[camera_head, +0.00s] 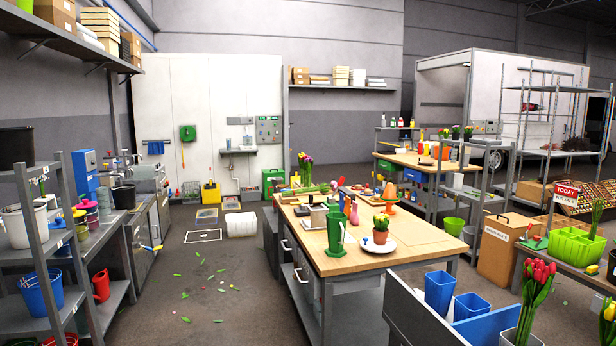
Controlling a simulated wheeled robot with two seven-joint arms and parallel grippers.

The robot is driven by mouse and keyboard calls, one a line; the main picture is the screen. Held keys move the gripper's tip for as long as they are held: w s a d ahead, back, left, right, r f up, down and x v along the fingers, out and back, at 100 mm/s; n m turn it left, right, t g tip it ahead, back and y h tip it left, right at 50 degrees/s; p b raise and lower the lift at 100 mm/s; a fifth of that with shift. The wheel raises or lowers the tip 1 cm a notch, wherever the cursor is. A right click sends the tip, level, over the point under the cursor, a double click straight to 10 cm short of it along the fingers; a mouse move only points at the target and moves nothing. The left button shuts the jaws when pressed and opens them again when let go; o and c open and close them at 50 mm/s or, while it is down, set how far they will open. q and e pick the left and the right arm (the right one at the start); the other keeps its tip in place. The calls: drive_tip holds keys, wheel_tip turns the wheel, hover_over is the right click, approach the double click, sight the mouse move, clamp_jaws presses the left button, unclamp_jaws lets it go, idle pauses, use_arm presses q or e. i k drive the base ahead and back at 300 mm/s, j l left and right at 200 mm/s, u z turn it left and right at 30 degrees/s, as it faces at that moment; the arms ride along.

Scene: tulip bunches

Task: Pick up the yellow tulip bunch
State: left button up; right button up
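A bunch with yellow blooms and green stems (608,312) shows at the bottom right edge, partly cut off by the frame. A bunch of red tulips (540,278) stands in a pale pot to its left, above the bottom edge. A small bunch with purple and yellow blooms (305,166) stands at the far end of the wooden worktable. Neither of my grippers shows in this view.
The wooden worktable (405,250) stands in the middle, with a green jug (337,232) and a potted plant (381,226). Blue containers (439,291) and a bright green crate (575,246) are at right. Shelves line the left. The floor (215,265) between has scattered leaves.

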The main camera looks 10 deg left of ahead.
sight(299, 155)
drive_tip(key=i+j+u, duration=0.15)
drive_tip(key=i, duration=0.15)
drive_tip(key=i+j+u, duration=0.4)
drive_tip(key=i+u, duration=0.15)
drive_tip(key=i, duration=0.85)
drive_tip(key=i+l+u, duration=0.1)
drive_tip(key=i+u, duration=0.25)
drive_tip(key=i, duration=0.8)
drive_tip(key=i+z, duration=0.1)
drive_tip(key=i, duration=2.95)
drive_tip(key=i+z, duration=0.15)
drive_tip(key=i, duration=1.4)
drive_tip(key=j, duration=0.1)
